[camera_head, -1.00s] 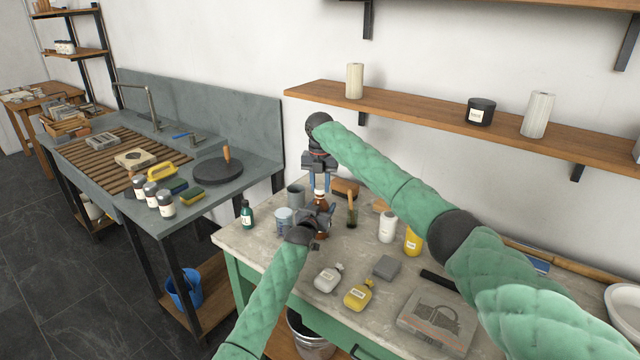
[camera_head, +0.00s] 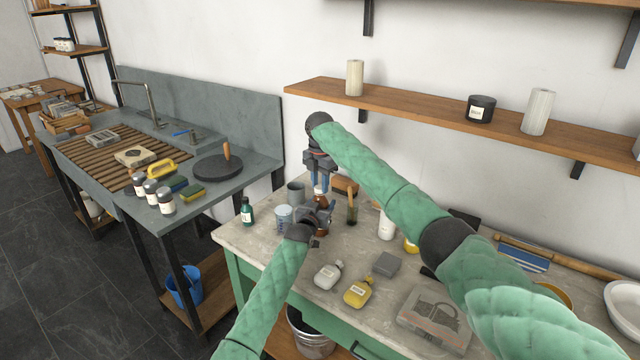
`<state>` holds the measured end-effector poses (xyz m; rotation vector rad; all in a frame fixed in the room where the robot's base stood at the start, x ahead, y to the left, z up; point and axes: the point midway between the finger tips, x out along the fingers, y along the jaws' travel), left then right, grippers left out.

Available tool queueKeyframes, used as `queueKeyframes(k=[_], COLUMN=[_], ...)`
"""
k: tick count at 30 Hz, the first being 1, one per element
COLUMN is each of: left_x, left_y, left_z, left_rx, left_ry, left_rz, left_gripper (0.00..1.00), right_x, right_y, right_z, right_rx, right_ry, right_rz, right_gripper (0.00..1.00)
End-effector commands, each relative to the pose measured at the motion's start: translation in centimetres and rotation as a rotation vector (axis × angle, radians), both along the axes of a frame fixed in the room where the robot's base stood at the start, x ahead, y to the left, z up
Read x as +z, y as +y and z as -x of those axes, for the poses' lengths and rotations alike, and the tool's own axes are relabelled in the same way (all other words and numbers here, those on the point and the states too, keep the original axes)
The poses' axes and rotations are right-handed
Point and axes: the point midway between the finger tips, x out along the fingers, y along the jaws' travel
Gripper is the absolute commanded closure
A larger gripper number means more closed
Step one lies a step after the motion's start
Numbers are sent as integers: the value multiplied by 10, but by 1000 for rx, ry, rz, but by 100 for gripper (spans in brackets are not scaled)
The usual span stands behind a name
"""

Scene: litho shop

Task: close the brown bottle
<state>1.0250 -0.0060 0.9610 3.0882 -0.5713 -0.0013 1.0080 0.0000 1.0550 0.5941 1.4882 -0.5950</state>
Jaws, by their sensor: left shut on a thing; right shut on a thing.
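The brown bottle (camera_head: 322,231) stands upright at the back left of the green-framed worktable, largely hidden by my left gripper. My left gripper (camera_head: 322,216) is shut around the bottle's body from the front. My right gripper (camera_head: 320,191) points straight down over the bottle's top, its blue-sided fingers shut on what looks like the cap. The cap is mostly hidden between the fingertips. It is at the bottle's neck; I cannot tell whether it is seated or turned.
Close by stand a green bottle (camera_head: 247,212), a clear beaker (camera_head: 284,217), a grey cup (camera_head: 296,192) and a brush (camera_head: 352,208). A white bottle (camera_head: 387,226) is to the right. White (camera_head: 328,275) and yellow (camera_head: 358,292) containers lie in front.

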Motion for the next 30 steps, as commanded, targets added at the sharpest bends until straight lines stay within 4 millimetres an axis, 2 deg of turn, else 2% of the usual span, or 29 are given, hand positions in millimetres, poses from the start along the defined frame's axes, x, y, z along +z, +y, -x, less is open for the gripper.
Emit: queueKeyframes(k=[30], left_x=[-1], left_y=[-2], left_z=[1], left_rx=[-2], left_ry=[0], left_rz=[-1], left_gripper=[100], right_x=[0], right_y=[1], right_z=[0], right_rx=[-1591], right_ry=[0], right_rz=[-4], right_gripper=[90])
